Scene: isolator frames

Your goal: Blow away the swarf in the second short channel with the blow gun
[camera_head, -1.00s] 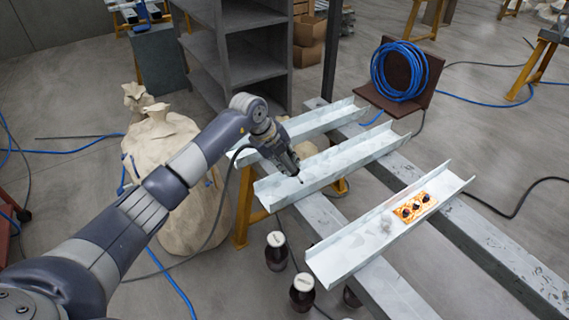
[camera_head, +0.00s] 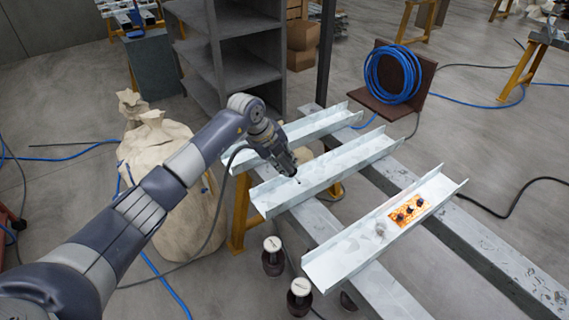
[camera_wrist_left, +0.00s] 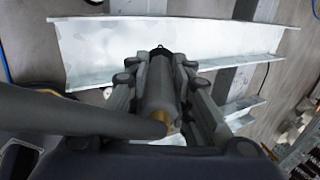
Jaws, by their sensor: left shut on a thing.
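Three short pale metal channels lie across two long beams in the head view: a back one (camera_head: 325,120), a middle one (camera_head: 325,170) and a front one (camera_head: 335,260). My left gripper (camera_head: 284,162) is over the left half of the middle channel, pointing down. It is shut on the blow gun, whose grey cylindrical body (camera_wrist_left: 161,88) shows between the fingers in the left wrist view. A pale channel (camera_wrist_left: 165,45) spans that view beyond the tip. I cannot make out swarf in the middle channel. A small grey smudge (camera_head: 380,230) lies in the front channel. My right gripper is out of view.
An orange piece with dark knobs (camera_head: 406,212) lies in the front channel. Two dark bottles with pale caps, (camera_head: 273,257) and (camera_head: 300,297), stand left of it. A coiled blue hose (camera_head: 393,73) leans on a brown stand. Pale sacks (camera_head: 165,170) stand at the left.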

